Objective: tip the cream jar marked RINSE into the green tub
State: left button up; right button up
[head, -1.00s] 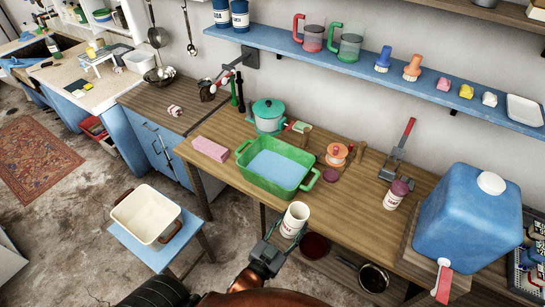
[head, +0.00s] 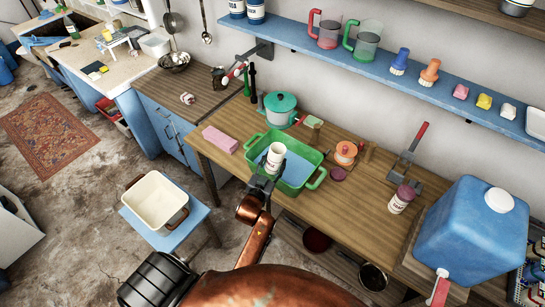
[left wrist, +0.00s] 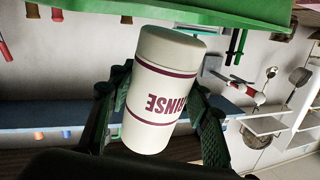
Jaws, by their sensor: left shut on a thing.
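The cream jar marked RINSE (head: 275,158) has maroon bands and lettering. It is held near upright over the near part of the green tub (head: 314,176), which holds pale blue liquid. My left gripper (head: 265,180) is shut around the jar. In the left wrist view the jar (left wrist: 160,88) sits between the fingers (left wrist: 158,105), its lettering upside down as that picture is turned over. The tub's green wall (left wrist: 200,12) shows along that view's top edge. The jar's contents cannot be made out. My right gripper is not in view.
A pink block (head: 220,139) lies left of the tub and a teal pot (head: 280,110) behind it. An orange spool-like item (head: 345,153) and a maroon-lidded jar (head: 402,198) stand to the right. A big blue container (head: 470,235) fills the right end.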

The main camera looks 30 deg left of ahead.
pick_arm(q)
jog(key=shift+w+a, duration=0.4)
jog(key=shift+a, duration=0.05)
jog(key=shift+w+a, duration=0.1)
jog(key=shift+a, duration=0.05)
jog(key=shift+f+n+b, duration=0.15)
jog(key=shift+n+b, duration=0.15)
jog(key=shift+b, duration=0.05)
jog(key=shift+f+b, duration=0.1)
jog(key=shift+b, duration=0.25)
jog(key=b, duration=0.1)
jog(key=n+b, duration=0.1)
jog(key=shift+w+d+f+t+b, duration=0.2)
jog(key=shift+d+f+t+b, duration=0.1)
jog(key=shift+t, duration=0.1)
jog(key=shift+r, duration=0.1)
jog(key=shift+r+p, duration=0.25)
jog(key=shift+p, duration=0.1)
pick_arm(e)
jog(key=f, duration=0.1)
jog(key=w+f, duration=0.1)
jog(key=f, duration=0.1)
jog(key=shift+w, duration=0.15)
